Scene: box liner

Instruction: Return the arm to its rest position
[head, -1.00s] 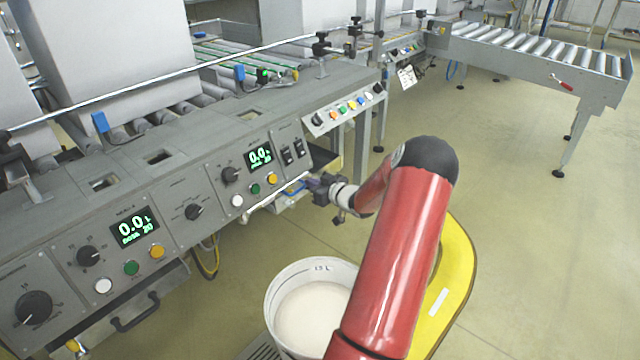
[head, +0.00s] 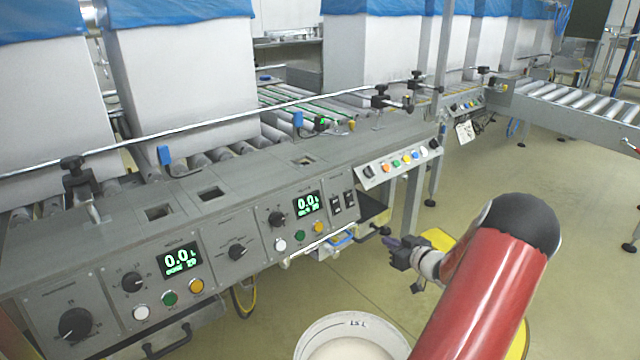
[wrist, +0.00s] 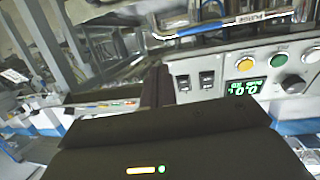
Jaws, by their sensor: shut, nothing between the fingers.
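My red arm reaches up from the bottom right of the head view, bent at a dark elbow. My gripper (head: 401,250) is at its far end, small and dark, in front of the control panel's right end. It is shut and holds nothing. In the wrist view the dark gripper body fills the lower middle, with its shut fingers (wrist: 156,87) pointing up at the panel. The control panel (head: 222,232) shows two green displays, knobs and coloured buttons. In the wrist view it (wrist: 262,55) appears tilted, with switches and one display.
Tall white boxes (head: 180,80), some with blue liners, stand on the roller conveyor behind the panel. A second roller conveyor (head: 575,108) is at the right. The floor (head: 590,215) between is open.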

